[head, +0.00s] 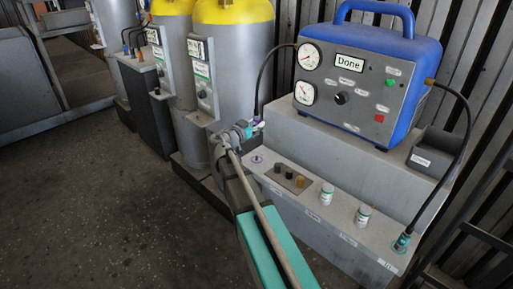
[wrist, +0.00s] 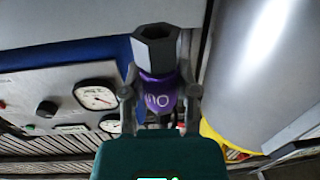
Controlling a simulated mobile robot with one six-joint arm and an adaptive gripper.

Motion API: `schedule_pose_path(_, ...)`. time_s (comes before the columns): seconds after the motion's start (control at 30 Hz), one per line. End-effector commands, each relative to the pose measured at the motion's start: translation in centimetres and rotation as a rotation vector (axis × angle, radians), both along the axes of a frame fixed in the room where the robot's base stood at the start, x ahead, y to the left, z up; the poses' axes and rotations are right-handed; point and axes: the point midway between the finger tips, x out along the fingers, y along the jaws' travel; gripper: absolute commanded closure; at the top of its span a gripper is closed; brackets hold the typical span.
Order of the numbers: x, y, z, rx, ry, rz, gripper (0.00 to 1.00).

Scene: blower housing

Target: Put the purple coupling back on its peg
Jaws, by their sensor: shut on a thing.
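The purple coupling (wrist: 160,90) is in the wrist view, with a grey hex end and a dark open hole pointing away from my palm. My gripper (wrist: 160,100) is shut on it, one finger on each side of the purple band. In the head view my gripper (head: 243,131) is at the left end of the grey bench, above its top, and only a small bit of purple shows beside it. A purple ring mark with a pale centre (head: 257,159), apparently the peg's place, is on the bench top just below and right of my gripper.
A blue machine (head: 375,75) reading "Done" stands behind. A black hose (head: 264,75) hangs near my gripper. Yellow-topped cylinders (head: 232,50) stand left.

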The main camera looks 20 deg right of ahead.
Motion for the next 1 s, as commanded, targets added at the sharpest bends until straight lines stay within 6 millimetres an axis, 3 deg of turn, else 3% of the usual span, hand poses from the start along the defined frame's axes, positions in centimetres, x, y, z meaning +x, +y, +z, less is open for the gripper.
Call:
schedule_pose_path(0.03, 0.2, -0.1, -1.8, -0.001, 0.000, 0.006, 1.00)
schedule_pose_path(0.1, 0.5, -0.3, -2.9, 0.000, 0.000, 0.016, 1.00)
schedule_pose_path(0.4, 1.4, -0.8, -6.7, 0.000, 0.000, 0.047, 1.00)
schedule_pose_path(1.0, 1.7, -0.9, -7.4, 0.000, 0.000, 0.060, 1.00)
